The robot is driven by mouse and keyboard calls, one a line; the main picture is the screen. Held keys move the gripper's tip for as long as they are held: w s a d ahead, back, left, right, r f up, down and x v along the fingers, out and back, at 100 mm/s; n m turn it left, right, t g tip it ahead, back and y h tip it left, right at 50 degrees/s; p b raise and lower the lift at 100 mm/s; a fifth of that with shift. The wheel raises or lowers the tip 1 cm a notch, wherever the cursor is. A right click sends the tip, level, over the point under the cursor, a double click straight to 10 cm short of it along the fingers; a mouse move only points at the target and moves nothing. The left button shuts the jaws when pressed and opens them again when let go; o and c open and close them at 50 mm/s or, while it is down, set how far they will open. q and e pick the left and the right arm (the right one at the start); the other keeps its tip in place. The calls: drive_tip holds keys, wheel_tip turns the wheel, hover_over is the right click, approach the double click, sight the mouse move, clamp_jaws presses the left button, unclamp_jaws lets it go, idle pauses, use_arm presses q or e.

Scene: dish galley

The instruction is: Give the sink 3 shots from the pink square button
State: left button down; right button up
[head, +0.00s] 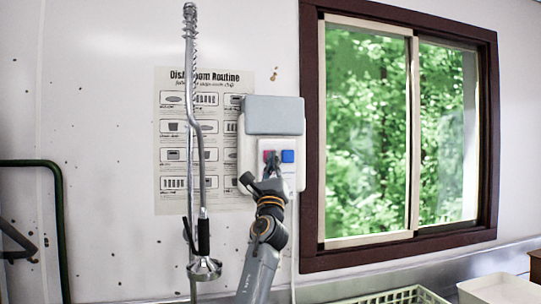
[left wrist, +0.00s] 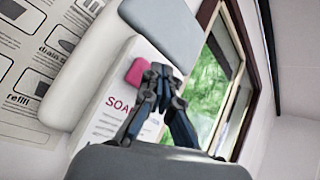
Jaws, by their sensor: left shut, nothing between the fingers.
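A white dispenser box (head: 249,138) with a grey upper cover (head: 274,115) is fixed to the wall. Its front panel bears a pink square button (head: 268,155) and a blue square button (head: 288,156) side by side. In the left wrist view the pink button (left wrist: 136,72) sits above the printed word "SOA", partly covered by my fingers. My left gripper (head: 272,160) is shut and empty, its fingertips at the panel by the pink button. I cannot tell whether they touch it. The blue button is hidden in the wrist view. The sink basin and my right gripper are not in view.
A tall spray hose with a spray head (head: 204,268) hangs left of the dispenser, before a wall poster (head: 170,140). A dark-framed window (head: 312,150) is close on the right. A pale green rack (head: 400,297) and white tub (head: 500,290) stand at lower right.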

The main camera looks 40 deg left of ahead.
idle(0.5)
use_arm(q)
drive_tip(key=shift+w+a+r, duration=0.1)
drive_tip(key=shift+w+a, duration=0.1)
drive_tip(key=shift+w, duration=0.05)
drive_tip(key=shift+w+a+b, duration=0.5)
drive_tip(key=shift+a+b, duration=0.2)
drive_tip(key=shift+b, duration=1.1)
idle(1.0)
drive_tip(key=s+d+p, duration=0.1)
drive_tip(key=p, duration=0.2)
drive_tip(key=shift+s+d, duration=0.25)
drive_tip(key=shift+d, duration=0.15)
idle(0.4)
